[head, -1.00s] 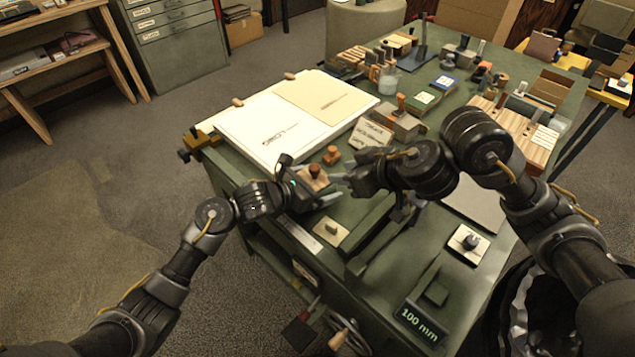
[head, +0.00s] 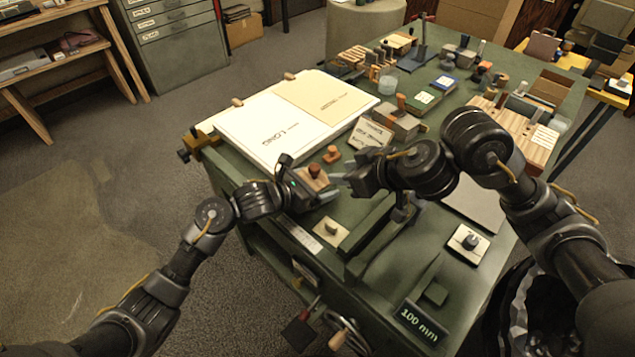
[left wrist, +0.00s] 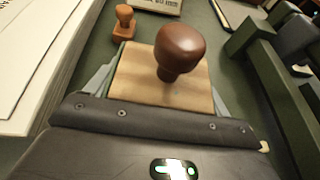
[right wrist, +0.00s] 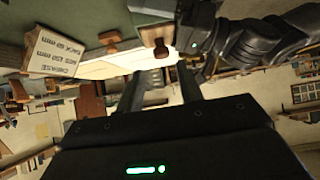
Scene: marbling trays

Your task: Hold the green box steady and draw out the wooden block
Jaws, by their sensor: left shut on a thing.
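The wooden block (left wrist: 140,82) has a light brown top and a round dark brown knob (left wrist: 180,50). Only a thin edge of the green box (left wrist: 117,60) shows beside it in the left wrist view; the rest is hidden. My left gripper (left wrist: 162,92) is shut on the box, one finger on each side. In the head view the block (head: 314,181) sits at the table's front left edge. My right gripper (head: 340,186) is just right of it. In the right wrist view my right gripper (right wrist: 160,76) is open and empty, with the block (right wrist: 155,37) beyond its fingers.
A small orange-brown stamp (head: 331,155) and a lettered block (head: 372,134) stand behind the grippers. A white board with paper (head: 255,135) lies at the left. A dark green rail (head: 375,235), a knobbed plate (head: 467,243) and a "100 mm" sign (head: 419,322) are to the right.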

